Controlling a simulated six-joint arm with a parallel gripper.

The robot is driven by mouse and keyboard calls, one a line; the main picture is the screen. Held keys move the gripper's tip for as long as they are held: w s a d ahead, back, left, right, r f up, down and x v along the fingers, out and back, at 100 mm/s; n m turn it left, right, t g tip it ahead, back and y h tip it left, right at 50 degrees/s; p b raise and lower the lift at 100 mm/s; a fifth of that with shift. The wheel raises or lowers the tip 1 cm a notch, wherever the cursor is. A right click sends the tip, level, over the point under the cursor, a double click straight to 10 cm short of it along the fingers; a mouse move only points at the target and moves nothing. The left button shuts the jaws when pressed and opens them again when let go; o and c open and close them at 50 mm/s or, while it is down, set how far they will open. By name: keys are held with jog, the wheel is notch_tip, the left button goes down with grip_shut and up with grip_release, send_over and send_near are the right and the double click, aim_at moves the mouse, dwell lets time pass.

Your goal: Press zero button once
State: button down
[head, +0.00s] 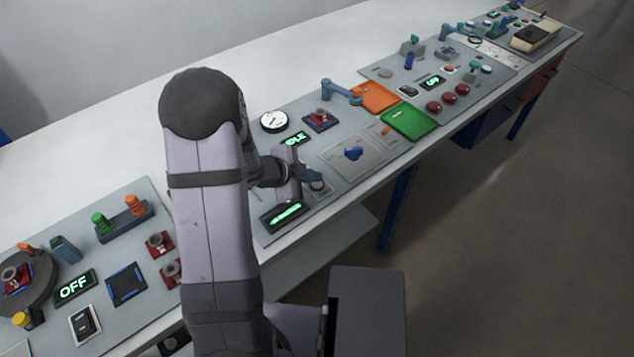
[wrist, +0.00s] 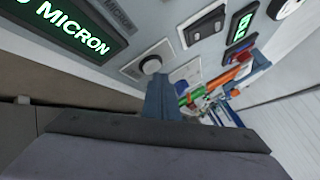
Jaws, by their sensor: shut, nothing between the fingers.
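A pale round button (head: 317,185) on a square plate sits on the grey panel, just beside the green-lit display (head: 284,216). I take it for the zero button; its label cannot be read. It also shows in the wrist view (wrist: 151,65), next to the display reading "MICRON" (wrist: 75,30), whose left part is cut off. My gripper (head: 314,174) is shut and empty, with its blue-grey fingertips (wrist: 160,82) close to the button's near edge. I cannot tell whether they touch it. My gripper hides part of the panel behind it in the head view.
A plate with a blue lever (head: 353,153) lies right of the gripper. A green tray (head: 409,121) and an orange tray (head: 375,97) stand farther along. A round gauge (head: 273,121) and an "IDLE" display (head: 295,139) sit behind. A dark rocker switch (wrist: 204,23) is near the button.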

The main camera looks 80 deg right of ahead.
aim_at(313, 185)
jog(key=shift+f, duration=0.45)
dwell(0.6)
jog(key=shift+r, duration=0.2)
jog(key=shift+r+p, duration=0.65)
notch_tip(313, 185, up, 5)
jog(key=p, duration=0.5)
dwell(0.9)
